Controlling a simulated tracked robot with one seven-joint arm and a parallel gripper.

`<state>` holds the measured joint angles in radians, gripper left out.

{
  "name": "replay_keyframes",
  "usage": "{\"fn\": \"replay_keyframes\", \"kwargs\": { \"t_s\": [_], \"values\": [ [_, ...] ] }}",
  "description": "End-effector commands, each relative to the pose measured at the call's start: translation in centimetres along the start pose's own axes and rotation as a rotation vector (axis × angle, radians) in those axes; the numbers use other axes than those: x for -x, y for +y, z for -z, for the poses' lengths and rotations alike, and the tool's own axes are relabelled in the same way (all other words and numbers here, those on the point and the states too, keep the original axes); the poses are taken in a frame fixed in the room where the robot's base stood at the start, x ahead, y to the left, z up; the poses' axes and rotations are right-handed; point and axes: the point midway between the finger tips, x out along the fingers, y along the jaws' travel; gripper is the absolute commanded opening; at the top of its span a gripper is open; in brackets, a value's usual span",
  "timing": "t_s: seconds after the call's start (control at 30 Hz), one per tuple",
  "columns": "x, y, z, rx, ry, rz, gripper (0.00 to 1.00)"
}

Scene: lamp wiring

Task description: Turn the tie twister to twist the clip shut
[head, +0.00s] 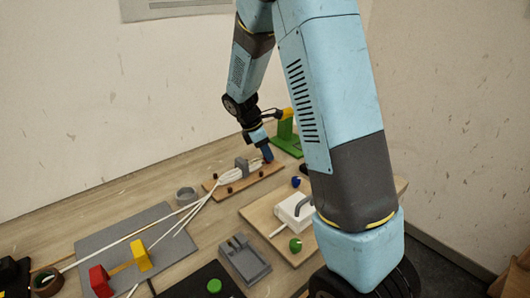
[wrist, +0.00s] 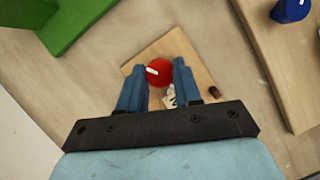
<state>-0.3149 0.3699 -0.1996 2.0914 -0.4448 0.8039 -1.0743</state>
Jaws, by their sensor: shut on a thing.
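My gripper (wrist: 159,78) points down with its blue fingers shut on a red knob, which I take to be the tie twister (wrist: 160,72). The knob is round with a white pointer line on top, tilted slightly. It sits on a small wooden board (wrist: 198,76). In the head view my gripper (head: 267,154) is at the board's far right end and hides the knob. A grey clip (head: 241,165) stands on the board around a bundle of white cables (head: 229,178). I cannot tell how tight the clip is.
A green stand (head: 287,135) is behind my gripper. To the right, a wooden board carries a white box (head: 293,210) and a blue knob (head: 295,182). Red (head: 100,281) and yellow (head: 140,254) blocks and a grey ring (head: 186,196) lie left.

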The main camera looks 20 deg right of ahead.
Motion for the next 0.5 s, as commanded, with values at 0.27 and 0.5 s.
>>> {"fn": "replay_keyframes", "kwargs": {
  "t_s": [0.27,0.5],
  "values": [
    [-0.16,-0.03,-0.29,-0.095,-0.004,0.042,0.03],
    [-0.18,-0.1,-0.28,-0.116,-0.005,0.053,0.03]
  ]
}}
